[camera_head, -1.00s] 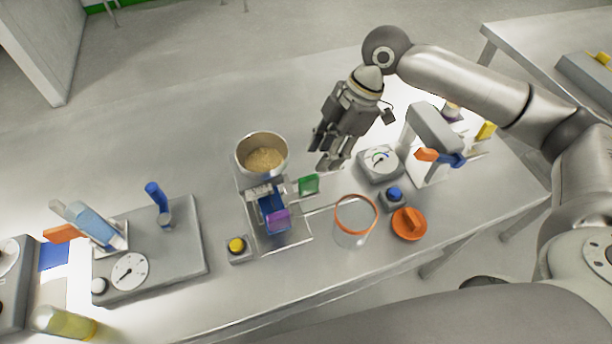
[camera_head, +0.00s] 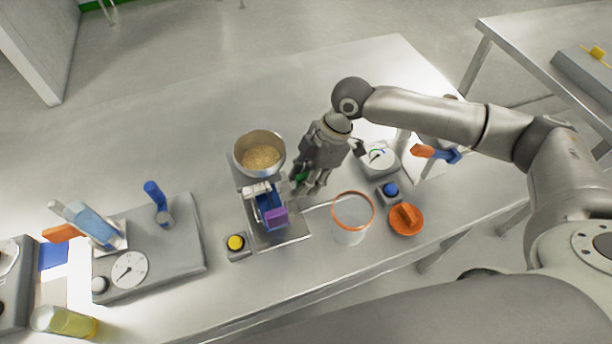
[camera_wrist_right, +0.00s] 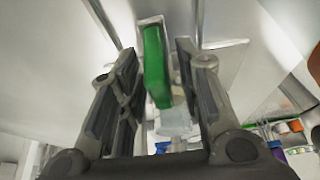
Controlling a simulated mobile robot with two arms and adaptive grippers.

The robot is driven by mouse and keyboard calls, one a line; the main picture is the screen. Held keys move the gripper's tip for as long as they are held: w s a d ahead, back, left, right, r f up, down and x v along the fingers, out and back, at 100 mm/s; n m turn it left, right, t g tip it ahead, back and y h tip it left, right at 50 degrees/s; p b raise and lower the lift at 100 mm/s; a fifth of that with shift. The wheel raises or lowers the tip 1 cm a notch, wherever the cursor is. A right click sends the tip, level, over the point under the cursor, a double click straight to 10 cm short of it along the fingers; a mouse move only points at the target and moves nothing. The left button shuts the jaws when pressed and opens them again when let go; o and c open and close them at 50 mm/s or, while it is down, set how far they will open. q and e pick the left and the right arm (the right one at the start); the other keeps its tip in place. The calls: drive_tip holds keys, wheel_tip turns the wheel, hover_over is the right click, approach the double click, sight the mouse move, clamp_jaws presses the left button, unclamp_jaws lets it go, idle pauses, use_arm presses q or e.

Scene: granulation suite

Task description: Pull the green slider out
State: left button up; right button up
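The green slider (camera_head: 301,177) sticks out from the right side of the small machine (camera_head: 276,237) below the granule hopper, and my right gripper partly hides it in the head view. My right gripper (camera_head: 308,187) reaches down over it from the upper right. In the right wrist view the green slider (camera_wrist_right: 156,66) stands between the two fingers of my right gripper (camera_wrist_right: 153,80). The fingers are open, with a gap on each side of the slider. My left gripper is in neither view.
A metal bowl of granules (camera_head: 260,152) tops the machine. A clear orange-rimmed beaker (camera_head: 351,216), an orange knob (camera_head: 406,220) and a blue button (camera_head: 390,189) stand to the right. A yellow button (camera_head: 236,243) is at the front left. The table behind the bowl is clear.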

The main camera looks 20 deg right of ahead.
clamp_jaws()
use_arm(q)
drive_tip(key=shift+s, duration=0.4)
